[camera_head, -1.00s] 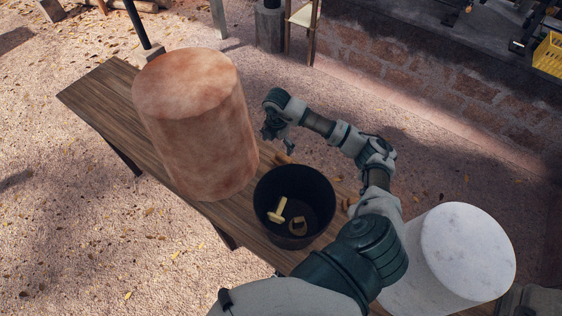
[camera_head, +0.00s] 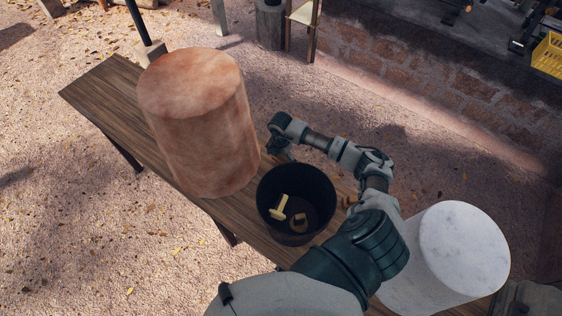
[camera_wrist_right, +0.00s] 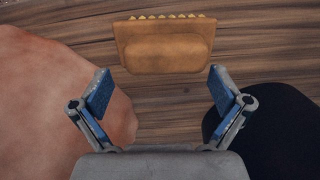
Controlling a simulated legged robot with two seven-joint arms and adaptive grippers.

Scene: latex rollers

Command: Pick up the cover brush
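A brush with a tan wooden back and yellow tufts along its far edge (camera_wrist_right: 165,45) lies on the wooden table in the right wrist view. I take it for the cover brush. In the head view my right gripper and forearm hide it. My right gripper (camera_wrist_right: 159,93) is open and empty, its two blue-padded fingers spread wide. The brush shows just past the fingertips, roughly centred between them and apart from them. In the head view the right gripper (camera_head: 281,150) is low between the reddish cylinder and the black bucket. My left gripper is not in view.
The large reddish cylinder (camera_head: 199,125) stands left of the gripper. The black bucket (camera_head: 296,235) stands close by, holding a yellow tool (camera_head: 279,207) and a smaller piece (camera_head: 299,221). A white cylinder (camera_head: 464,245) stands at the right. The wooden table (camera_head: 105,95) is bare at its far left.

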